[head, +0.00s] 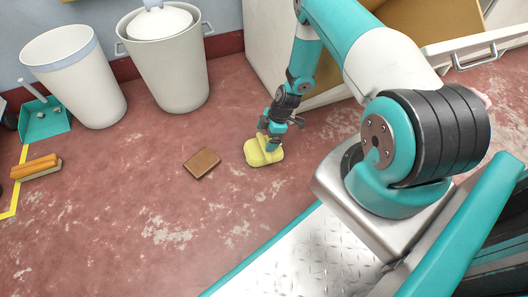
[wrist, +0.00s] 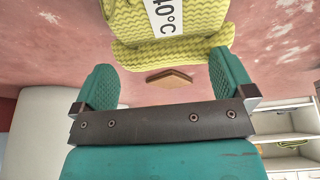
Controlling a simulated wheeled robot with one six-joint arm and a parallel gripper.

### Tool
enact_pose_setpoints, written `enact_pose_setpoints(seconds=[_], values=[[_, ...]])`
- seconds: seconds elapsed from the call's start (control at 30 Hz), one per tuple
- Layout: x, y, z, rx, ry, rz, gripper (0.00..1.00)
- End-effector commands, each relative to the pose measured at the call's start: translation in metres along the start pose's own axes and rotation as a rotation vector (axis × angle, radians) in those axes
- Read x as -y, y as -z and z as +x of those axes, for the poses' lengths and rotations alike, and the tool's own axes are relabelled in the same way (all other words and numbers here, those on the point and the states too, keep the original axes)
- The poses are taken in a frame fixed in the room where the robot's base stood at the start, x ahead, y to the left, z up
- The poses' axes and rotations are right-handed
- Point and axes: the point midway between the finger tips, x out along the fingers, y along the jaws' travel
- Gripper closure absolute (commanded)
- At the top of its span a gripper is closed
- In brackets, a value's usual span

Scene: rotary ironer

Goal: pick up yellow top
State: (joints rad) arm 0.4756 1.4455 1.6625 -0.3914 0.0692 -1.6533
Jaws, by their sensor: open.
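The yellow top (head: 264,151) is a folded, bulky bundle on the red floor in the head view, at the middle. In the wrist view the yellow top (wrist: 175,30) shows a wavy knit texture and a white label reading "0°C", partly cut off by the top edge. My gripper (wrist: 165,85) is open, with a teal padded finger on each side. The yellow top lies just ahead of and between the fingertips in the wrist view. In the head view my gripper (head: 272,142) is right at the yellow top; whether it touches is unclear.
A brown flat block (head: 201,163) lies on the floor left of the yellow top. Two white bins (head: 75,75) and (head: 168,65) stand at the back left. A teal dustpan (head: 42,118) and an orange brush (head: 36,167) are at far left. An open drawer (head: 455,50) is at right.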

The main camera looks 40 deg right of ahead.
Motion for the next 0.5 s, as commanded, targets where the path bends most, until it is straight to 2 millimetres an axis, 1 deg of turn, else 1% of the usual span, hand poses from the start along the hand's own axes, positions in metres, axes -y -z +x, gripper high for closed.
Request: enact_pose_setpoints(seconds=[0.03,0.13,0.2,0.43,0.47,0.5], values=[[0.001,-0.003,0.014,0.000,0.001,-0.001,0.00],[0.002,-0.004,0.029,0.000,0.001,-0.003,0.00],[0.001,-0.003,0.035,0.000,0.001,-0.001,0.00],[0.001,-0.001,0.034,0.000,0.000,0.001,0.00],[0.001,-0.001,0.034,0.000,0.000,0.001,0.02],[0.001,-0.001,0.034,0.000,0.000,0.001,0.11]])
